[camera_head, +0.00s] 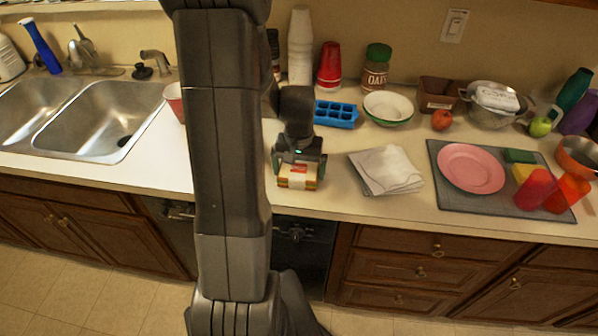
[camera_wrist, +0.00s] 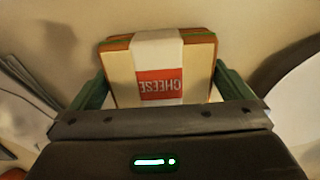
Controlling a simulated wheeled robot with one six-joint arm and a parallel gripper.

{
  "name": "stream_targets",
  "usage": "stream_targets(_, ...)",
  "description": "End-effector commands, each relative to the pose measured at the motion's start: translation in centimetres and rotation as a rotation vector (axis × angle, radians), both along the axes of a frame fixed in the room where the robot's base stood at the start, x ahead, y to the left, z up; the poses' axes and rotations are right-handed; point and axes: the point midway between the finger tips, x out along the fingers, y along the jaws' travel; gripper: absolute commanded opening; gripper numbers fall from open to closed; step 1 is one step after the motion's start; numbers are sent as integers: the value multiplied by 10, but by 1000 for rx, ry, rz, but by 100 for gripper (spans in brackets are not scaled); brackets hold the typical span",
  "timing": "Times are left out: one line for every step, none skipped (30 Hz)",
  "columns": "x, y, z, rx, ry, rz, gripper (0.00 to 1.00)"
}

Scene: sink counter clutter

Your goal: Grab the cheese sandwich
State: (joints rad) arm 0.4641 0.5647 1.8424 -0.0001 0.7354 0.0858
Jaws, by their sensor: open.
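The cheese sandwich (camera_head: 298,176) is a small packed block with a white band and a red label, on the counter near its front edge. In the wrist view the sandwich (camera_wrist: 157,75) shows its red "CHEESE" label upside down. My gripper (camera_head: 298,172) is at the sandwich, with its green fingers on either side of it. In the wrist view my gripper (camera_wrist: 162,95) is open, one finger left and one right of the sandwich, with a small gap visible at the left. The lower part of the sandwich is hidden by the gripper body.
A folded white cloth (camera_head: 386,170) lies right of the sandwich. A blue ice tray (camera_head: 336,114) and a white bowl (camera_head: 388,108) stand behind. A grey mat (camera_head: 450,201) with a pink plate (camera_head: 470,168) is farther right. The sink (camera_head: 110,115) is at the left.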

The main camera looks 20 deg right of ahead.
Motion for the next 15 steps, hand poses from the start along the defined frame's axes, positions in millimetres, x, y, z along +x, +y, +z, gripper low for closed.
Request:
stream_targets(0,0,0,0,0,0,100)
stream_targets(0,0,0,-1,-1,0,100)
stream_targets(0,0,0,-1,-1,0,100)
stream_targets(0,0,0,-1,-1,0,100)
stream_targets(0,0,0,-1,-1,0,96)
stream_targets(0,0,0,-1,-1,0,88)
stream_targets(0,0,0,-1,-1,0,82)
stream_targets(0,0,0,-1,-1,0,76)
stream_targets(0,0,0,-1,-1,0,70)
stream_targets(0,0,0,-1,-1,0,70)
stream_targets(0,0,0,-1,-1,0,70)
stream_targets(0,0,1,-1,-1,0,70)
stream_targets(0,0,1,-1,-1,0,70)
stream_targets(0,0,1,-1,-1,0,70)
stream_targets(0,0,1,-1,-1,0,70)
